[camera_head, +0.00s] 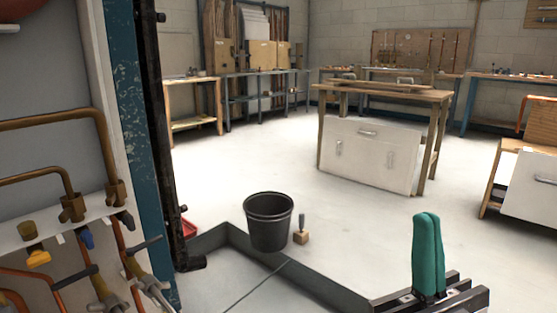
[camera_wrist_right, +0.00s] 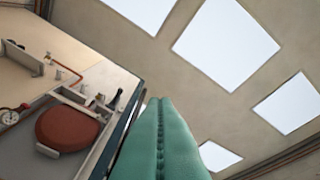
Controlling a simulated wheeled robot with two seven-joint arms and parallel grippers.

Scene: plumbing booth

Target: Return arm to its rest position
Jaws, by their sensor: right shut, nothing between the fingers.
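My right gripper (camera_head: 427,222) stands at the lower right of the head view, its green padded fingers pointing up and pressed together with nothing between them. In the right wrist view the same green fingers (camera_wrist_right: 160,105) fill the lower middle, shut and empty, pointing toward the ceiling. The fingers touch nothing in either view. My left gripper is not in view.
The pipe panel (camera_head: 40,228) with copper pipes and valves fills the left side. A black bucket (camera_head: 268,222) and a small wooden block with a handle (camera_head: 301,236) stand ahead. A workbench (camera_head: 385,92) stands farther back. Open floor lies between.

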